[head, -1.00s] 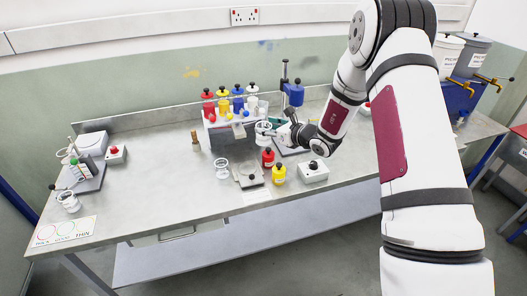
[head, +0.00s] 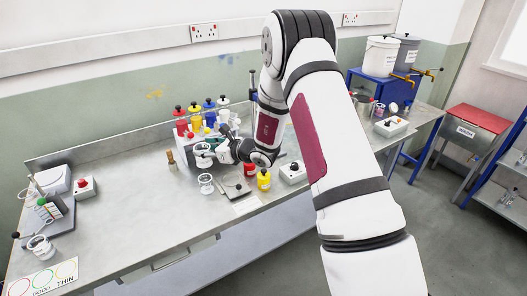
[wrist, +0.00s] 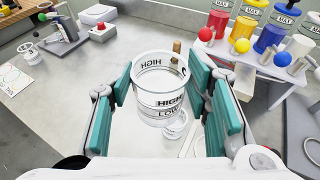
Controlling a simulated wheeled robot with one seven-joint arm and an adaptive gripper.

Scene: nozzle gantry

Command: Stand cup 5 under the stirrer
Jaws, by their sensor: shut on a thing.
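My gripper (head: 212,153) is shut on a clear cup (wrist: 160,92) marked HIGH and LOW. In the wrist view its teal pads (wrist: 165,105) lie on either side of the cup, which looks upright and empty. No number is legible on it. In the head view the held cup (head: 202,152) is above the bench, in front of the bottle rack. A dark upright pole (head: 252,84), which seems to be the stirrer's stand, shows behind my arm. The rest of that stand is hidden by my arm.
A wooden piece (head: 171,160) stands left of the rack. The bench's left middle is clear.

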